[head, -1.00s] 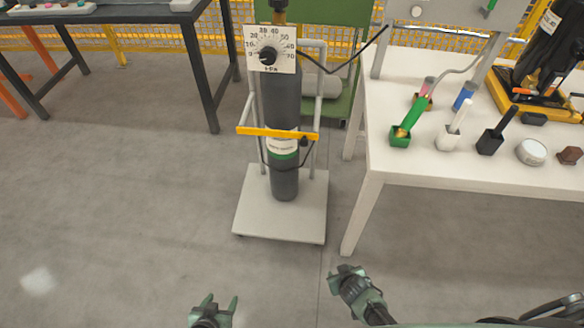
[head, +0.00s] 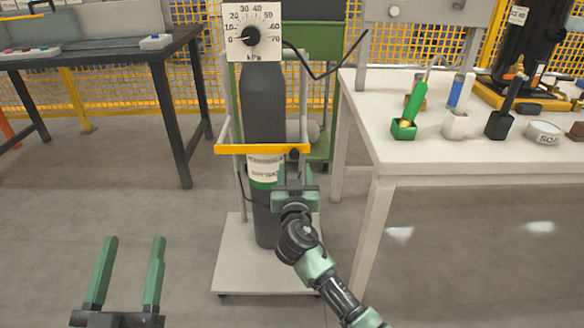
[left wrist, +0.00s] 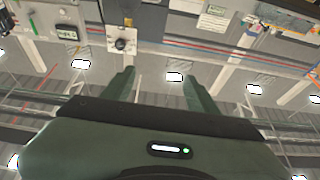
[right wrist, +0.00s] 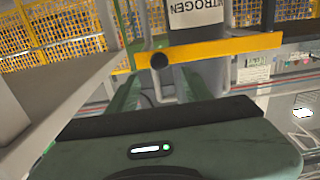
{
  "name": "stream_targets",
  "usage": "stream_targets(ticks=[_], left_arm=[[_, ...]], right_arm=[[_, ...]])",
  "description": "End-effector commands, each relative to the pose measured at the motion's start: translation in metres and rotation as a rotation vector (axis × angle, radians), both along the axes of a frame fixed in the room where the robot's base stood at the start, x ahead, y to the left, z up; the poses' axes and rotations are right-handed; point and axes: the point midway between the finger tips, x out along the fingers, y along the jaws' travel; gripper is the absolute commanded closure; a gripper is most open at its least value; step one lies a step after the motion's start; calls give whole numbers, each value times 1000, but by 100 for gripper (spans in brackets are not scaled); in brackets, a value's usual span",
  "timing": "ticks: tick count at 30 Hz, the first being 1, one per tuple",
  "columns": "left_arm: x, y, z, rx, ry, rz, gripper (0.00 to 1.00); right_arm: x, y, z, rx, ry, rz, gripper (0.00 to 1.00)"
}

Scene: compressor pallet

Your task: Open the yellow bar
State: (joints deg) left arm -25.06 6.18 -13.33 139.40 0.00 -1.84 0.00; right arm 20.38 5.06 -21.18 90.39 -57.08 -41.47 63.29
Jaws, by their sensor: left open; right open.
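The yellow bar (head: 240,149) lies level across the front of a dark gas cylinder (head: 263,105) on an upright cart. A black knob (head: 294,153) sits near the bar's right end. In the right wrist view the bar (right wrist: 230,48) and the knob (right wrist: 158,60) are beyond the open fingers, with the knob between them. My right gripper (head: 295,176) is open and empty, just below the bar's right end in the head view; contact cannot be told. My left gripper (head: 130,262) is open and empty at the lower left, away from the cart.
The cart's pale base (head: 235,270) stands on the floor. A pressure dial (head: 251,33) tops the cylinder. A white table (head: 375,150) with coloured holders is close on the right. A dark workbench (head: 90,62) stands at the back left. Floor left of the cart is clear.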

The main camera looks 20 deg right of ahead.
Motion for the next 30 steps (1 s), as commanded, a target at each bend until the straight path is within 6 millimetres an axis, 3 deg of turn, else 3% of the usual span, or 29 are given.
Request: stream_targets(ticks=[10,22,23,28,30], left_arm=[[-22,0,39,-68,-239,-13,41],[-30,1,50,-86,-300,-17,41],[-30,1,50,-85,-299,-17,41],[-30,1,49,-85,-299,-17,41],[-30,1,49,-84,-298,-17,41]], right_arm=[[51,-15,-1,-3,2,0,50],[61,-18,-1,-1,3,1,50],[61,-18,-1,-1,3,1,53],[61,-18,-1,-1,3,1,100],[61,-18,-1,-1,3,1,100]])
